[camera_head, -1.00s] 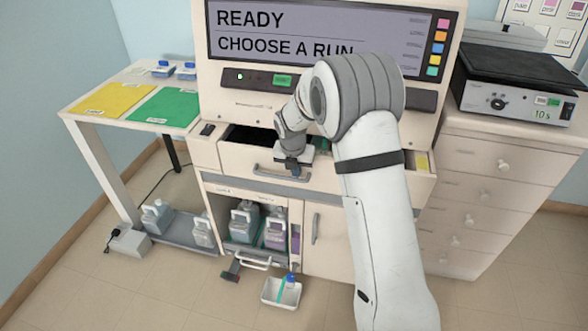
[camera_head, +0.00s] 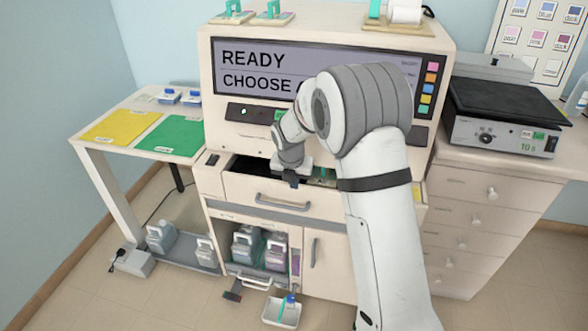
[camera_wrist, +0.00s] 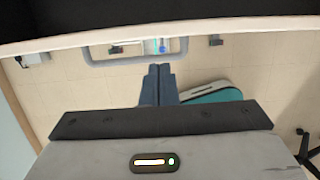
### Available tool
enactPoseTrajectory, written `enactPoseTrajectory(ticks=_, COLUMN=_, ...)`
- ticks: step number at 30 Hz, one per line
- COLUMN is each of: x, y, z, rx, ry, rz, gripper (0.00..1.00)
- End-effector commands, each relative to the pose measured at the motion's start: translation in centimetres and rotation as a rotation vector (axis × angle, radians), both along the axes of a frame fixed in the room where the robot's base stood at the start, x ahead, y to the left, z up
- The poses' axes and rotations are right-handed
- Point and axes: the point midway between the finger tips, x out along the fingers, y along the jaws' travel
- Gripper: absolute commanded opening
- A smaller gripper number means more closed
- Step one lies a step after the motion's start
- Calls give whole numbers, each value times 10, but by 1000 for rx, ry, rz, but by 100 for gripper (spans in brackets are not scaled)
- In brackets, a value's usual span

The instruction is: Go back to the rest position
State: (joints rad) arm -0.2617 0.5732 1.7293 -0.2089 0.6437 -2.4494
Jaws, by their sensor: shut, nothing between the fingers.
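My gripper (camera_head: 291,181) is in front of the stainer, just above the open drawer (camera_head: 268,199) and its handle, in the head view. In the wrist view my gripper (camera_wrist: 158,70) has its two dark fingers together with nothing between them. The drawer's front edge (camera_wrist: 190,27) and the loop of its handle (camera_wrist: 90,52) cross the top of the wrist view. The stainer's screen (camera_head: 258,70) reads READY and CHOOSE, with the rest hidden behind my arm.
A side table (camera_head: 92,140) with yellow and green mats stands at the left. A drawer cabinet (camera_head: 470,215) bearing a hotplate device (camera_head: 505,135) stands at the right. Bottles (camera_head: 247,246) stand in the lower bay. A white tray (camera_head: 281,313) lies on the floor in front.

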Motion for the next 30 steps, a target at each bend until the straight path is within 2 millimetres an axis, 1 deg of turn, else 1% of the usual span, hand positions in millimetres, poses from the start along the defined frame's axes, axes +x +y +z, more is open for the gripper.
enactPoseTrajectory(ticks=1, x=-1, y=0, z=3, rx=-1, ry=1, rz=0, gripper=0)
enactPoseTrajectory(ticks=6, x=-1, y=0, z=2, rx=0, ry=2, rz=0, gripper=0)
enactPoseTrajectory(ticks=8, x=-8, y=-7, z=16, rx=19, ry=-6, rz=-77, gripper=0)
enactPoseTrajectory(ticks=11, x=-27, y=-22, z=44, rx=68, ry=-19, rz=-281, gripper=0)
enactPoseTrajectory(ticks=12, x=-38, y=-29, z=57, rx=94, ry=-26, rz=-385, gripper=0)
enactPoseTrajectory(ticks=14, x=-55, y=-41, z=76, rx=135, ry=-35, rz=-552, gripper=0)
enactPoseTrajectory(ticks=15, x=-67, y=-48, z=87, rx=162, ry=-41, rz=-663, gripper=0)
enactPoseTrajectory(ticks=17, x=-86, y=-59, z=104, rx=204, ry=-50, rz=-829, gripper=0)
enactPoseTrajectory(ticks=18, x=-99, y=-65, z=114, rx=231, ry=-55, rz=-941, gripper=0)
enactPoseTrajectory(ticks=20, x=-119, y=-74, z=127, rx=271, ry=-62, rz=-1107, gripper=0)
enactPoseTrajectory(ticks=21, x=-133, y=-80, z=136, rx=298, ry=-68, rz=-1217, gripper=0)
enactPoseTrajectory(ticks=23, x=-154, y=-88, z=147, rx=339, ry=-74, rz=-1384, gripper=0)
enactPoseTrajectory(ticks=27, x=-204, y=-105, z=168, rx=432, ry=-88, rz=-1770, gripper=0)
enactPoseTrajectory(ticks=29, x=-226, y=-111, z=174, rx=472, ry=-93, rz=-1936, gripper=0)
enactPoseTrajectory(ticks=30, x=-241, y=-114, z=177, rx=496, ry=-95, rz=-2044, gripper=0)
